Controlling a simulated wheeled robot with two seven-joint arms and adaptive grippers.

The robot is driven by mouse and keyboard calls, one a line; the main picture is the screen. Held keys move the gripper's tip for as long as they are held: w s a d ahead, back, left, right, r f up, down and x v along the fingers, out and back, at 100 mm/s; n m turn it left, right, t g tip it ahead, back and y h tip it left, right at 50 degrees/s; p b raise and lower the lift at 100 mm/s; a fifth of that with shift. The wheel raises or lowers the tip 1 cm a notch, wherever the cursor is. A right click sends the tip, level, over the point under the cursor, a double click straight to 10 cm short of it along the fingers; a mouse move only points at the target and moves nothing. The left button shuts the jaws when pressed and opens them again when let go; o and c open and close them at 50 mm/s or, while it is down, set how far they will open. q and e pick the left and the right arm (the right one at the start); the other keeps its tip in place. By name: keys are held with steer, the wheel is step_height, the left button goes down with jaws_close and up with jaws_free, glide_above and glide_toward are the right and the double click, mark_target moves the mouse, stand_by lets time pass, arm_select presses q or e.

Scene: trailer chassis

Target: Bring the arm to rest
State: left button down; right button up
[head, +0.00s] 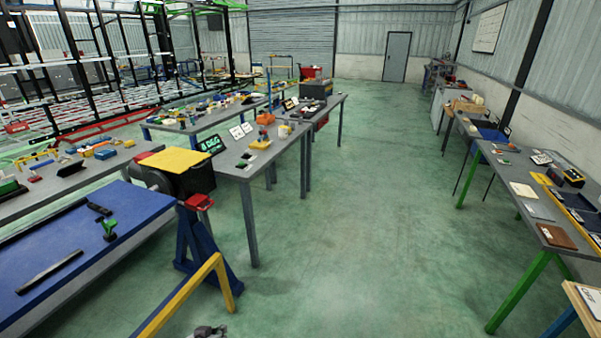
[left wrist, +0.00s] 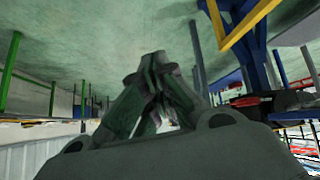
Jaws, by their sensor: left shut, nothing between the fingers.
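My left gripper (left wrist: 157,62) fills the middle of the left wrist view, its dark fingers closed together with nothing between them. That view appears upside down, with green floor behind the fingers. In the head view only a small grey part of the left gripper (head: 208,332) shows at the bottom edge, right of a yellow bar. The rest of the arm is hidden below the frame. My right gripper is in neither view.
A blue-topped workbench (head: 75,250) is at the left. A blue stand with a yellow bar (head: 185,290) stands close by; the bar also shows in the left wrist view (left wrist: 250,22). Cluttered tables line the left and right (head: 515,190). The green floor (head: 340,220) between is clear.

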arm_select(q)
steer(key=shift+s+d+r+m+g+y, duration=0.65)
steer(key=shift+s+r+g, duration=2.3)
steer(key=shift+s, duration=3.6)
steer(key=s+f+b, duration=0.1)
steer(key=s+f, duration=0.2)
steer(key=f, duration=3.1)
steer(key=s+a+f, duration=0.2)
steer(key=s+f, duration=0.7)
steer(key=s, duration=0.2)
steer(key=s+a+f+g+b, duration=0.1)
steer(key=s+a+f, duration=0.1)
steer(key=s+f, duration=0.8)
steer(key=shift+s+a+f+m, duration=0.2)
steer(key=shift+s+f+m, duration=0.1)
steer(key=shift+s+m, duration=0.2)
steer(key=shift+s+g, duration=0.1)
steer(key=shift+g, duration=0.15)
